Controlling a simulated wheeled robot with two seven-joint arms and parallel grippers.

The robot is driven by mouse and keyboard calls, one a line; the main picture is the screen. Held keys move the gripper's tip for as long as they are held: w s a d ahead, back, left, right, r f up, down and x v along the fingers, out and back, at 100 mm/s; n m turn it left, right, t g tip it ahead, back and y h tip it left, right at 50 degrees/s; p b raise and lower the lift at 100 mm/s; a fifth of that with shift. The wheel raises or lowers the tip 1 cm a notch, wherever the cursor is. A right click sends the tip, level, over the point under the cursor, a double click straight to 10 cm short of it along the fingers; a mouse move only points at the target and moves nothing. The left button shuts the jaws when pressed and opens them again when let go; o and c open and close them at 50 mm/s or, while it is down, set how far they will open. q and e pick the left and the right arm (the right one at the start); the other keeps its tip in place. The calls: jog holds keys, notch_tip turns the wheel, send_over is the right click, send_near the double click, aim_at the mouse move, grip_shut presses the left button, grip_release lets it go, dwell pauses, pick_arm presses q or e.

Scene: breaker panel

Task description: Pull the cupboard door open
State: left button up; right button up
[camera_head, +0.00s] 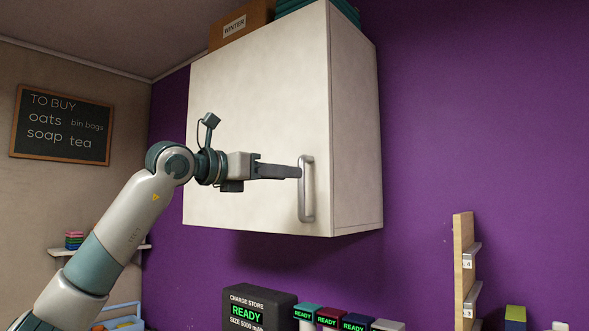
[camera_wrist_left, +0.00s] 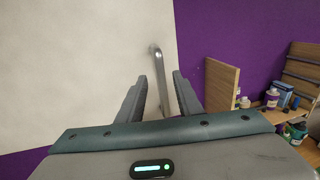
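The cupboard door (camera_head: 260,110) is pale cream and sits flush on the wall cupboard (camera_head: 352,130), looking shut. A vertical grey metal bar handle (camera_head: 306,190) stands near its lower right edge. My left gripper (camera_head: 297,171) reaches in from the left with its fingertips at the upper half of the handle. In the left wrist view, the fingers (camera_wrist_left: 161,92) are apart, with the handle (camera_wrist_left: 158,68) showing in the gap between them. Space shows on both sides of the bar, so no grip is visible. My right gripper is in neither view.
A box marked WINTER (camera_head: 240,24) sits on top of the cupboard. A dark charge store (camera_head: 258,308) with several coloured units stands below. A wooden rack (camera_head: 463,265) stands at the lower right. Room in front of the purple wall (camera_head: 480,120) right of the cupboard is clear.

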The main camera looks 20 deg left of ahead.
pick_arm(q)
jog(key=p+x, duration=0.1)
jog(key=x, duration=0.2)
jog(key=shift+w+d, duration=0.2)
jog(key=shift+w, duration=0.15)
grip_shut()
